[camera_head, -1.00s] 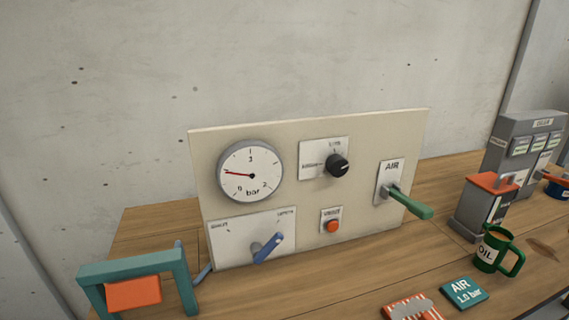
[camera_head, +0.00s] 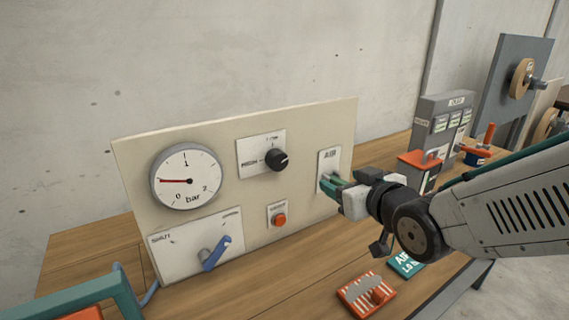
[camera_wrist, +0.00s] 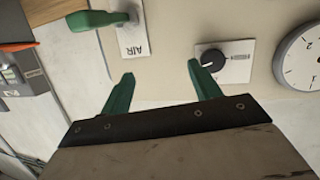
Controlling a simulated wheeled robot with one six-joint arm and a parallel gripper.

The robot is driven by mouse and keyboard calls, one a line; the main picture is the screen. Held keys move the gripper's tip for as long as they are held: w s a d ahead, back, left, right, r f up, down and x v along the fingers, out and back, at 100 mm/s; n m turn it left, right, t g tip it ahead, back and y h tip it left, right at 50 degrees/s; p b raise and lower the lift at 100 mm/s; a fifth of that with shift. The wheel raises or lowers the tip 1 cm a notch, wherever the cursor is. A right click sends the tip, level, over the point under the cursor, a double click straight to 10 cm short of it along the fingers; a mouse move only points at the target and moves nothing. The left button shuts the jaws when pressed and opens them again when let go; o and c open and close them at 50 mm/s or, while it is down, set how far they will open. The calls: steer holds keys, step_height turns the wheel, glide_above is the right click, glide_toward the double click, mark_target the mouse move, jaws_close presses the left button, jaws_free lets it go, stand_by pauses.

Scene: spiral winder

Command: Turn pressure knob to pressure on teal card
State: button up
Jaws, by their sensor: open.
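The black knob (camera_head: 276,159) sits on a white plate on the upright cream panel (camera_head: 310,125); its white pointer line is visible. The round gauge (camera_head: 186,176) has a red needle pointing left, between 0 and 1 bar. My gripper (camera_head: 334,184) is open and empty in front of the AIR plate, right of the knob. In the wrist view my gripper (camera_wrist: 160,88) has green fingers apart, with the knob (camera_wrist: 210,59) beyond the right finger.
The green AIR lever (camera_wrist: 97,19) projects close by in the wrist view. A blue lever (camera_head: 215,253) and red button (camera_head: 280,219) are lower on the panel. An orange striped card (camera_head: 362,292) lies in front. Grey machines stand right.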

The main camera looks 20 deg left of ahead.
mark_target(280, 162)
steer(key=s+a+n+y, duration=0.2)
steer(key=s+a+y, duration=0.15)
steer(key=a, duration=0.45)
steer(key=shift+y, duration=0.35)
steer(key=x, duration=0.5)
steer(key=r+x, duration=0.1)
steer(key=x, duration=0.2)
steer(key=shift+w, duration=0.15)
steer(key=c, duration=1)
